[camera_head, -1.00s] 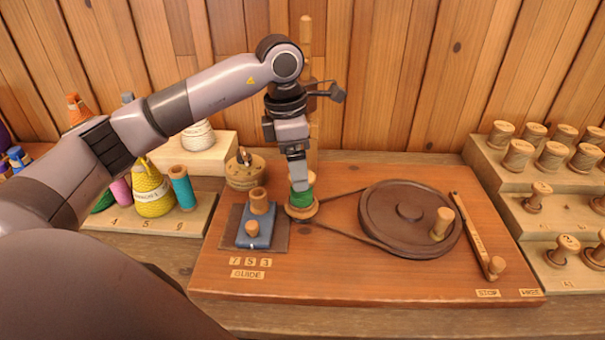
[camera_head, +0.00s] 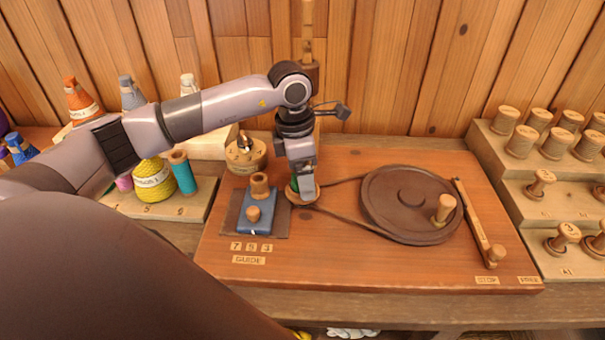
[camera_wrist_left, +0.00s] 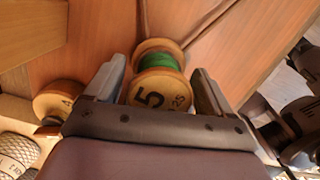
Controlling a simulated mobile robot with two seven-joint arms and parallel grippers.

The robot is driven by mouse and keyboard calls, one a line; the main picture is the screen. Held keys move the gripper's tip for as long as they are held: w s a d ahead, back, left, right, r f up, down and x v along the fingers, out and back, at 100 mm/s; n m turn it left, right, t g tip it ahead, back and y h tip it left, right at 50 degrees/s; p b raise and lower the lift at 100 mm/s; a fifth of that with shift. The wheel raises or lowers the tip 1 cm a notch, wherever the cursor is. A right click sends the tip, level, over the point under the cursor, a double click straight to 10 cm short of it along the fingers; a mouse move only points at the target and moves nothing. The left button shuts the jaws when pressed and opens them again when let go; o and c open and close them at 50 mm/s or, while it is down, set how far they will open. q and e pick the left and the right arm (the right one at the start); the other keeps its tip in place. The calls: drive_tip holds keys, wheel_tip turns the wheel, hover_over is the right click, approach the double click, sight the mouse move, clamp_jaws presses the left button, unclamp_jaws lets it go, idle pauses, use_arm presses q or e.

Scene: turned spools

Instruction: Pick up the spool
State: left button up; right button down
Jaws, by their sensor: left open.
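The spool (camera_wrist_left: 158,72) is wooden with green thread and a "5" marked on its end flange. In the left wrist view it lies between the two open fingers of my left gripper (camera_wrist_left: 158,88), with a visible gap at the right finger. In the head view the spool (camera_head: 302,197) sits on the winder board by the drive belt, mostly hidden behind my left gripper (camera_head: 305,192). I cannot tell whether a finger touches it. My right gripper is not in view.
The wooden winder board (camera_head: 350,270) carries a dark wheel (camera_head: 410,205) and a blue guide block (camera_head: 256,212). A stop lever (camera_head: 478,222) is at its right. Stepped racks of spools (camera_head: 510,180) stand at the right; thread cones (camera_head: 153,180) stand at the left.

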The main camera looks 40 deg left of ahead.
use_arm(q)
drive_tip(key=c, duration=1)
drive_tip(key=shift+r, duration=0.15)
